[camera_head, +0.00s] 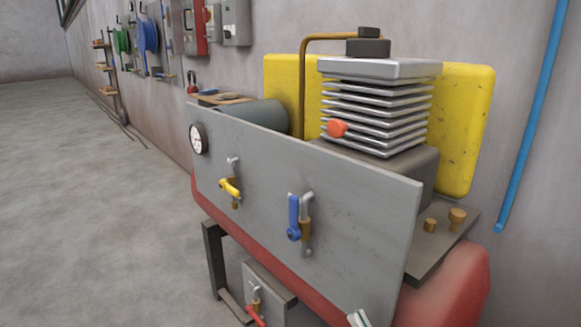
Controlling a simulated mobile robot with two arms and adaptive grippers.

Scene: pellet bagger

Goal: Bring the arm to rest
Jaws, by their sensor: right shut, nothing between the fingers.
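Only a small pale tip of my right gripper (358,318) shows, at the bottom edge of the head view. It is in front of the lower right part of a grey panel (350,215). The gripper is shut and empty; the rest of it and its arm are out of the frame. I cannot tell how far it is from the panel. My left gripper is not in view.
The panel bears a gauge (198,139), a yellow-handled valve (230,187) and a blue-handled valve (294,218). Behind stands a finned compressor head (375,105); below is a red tank (455,290). A red-handled valve (255,308) sits low. Open floor (90,220) lies left.

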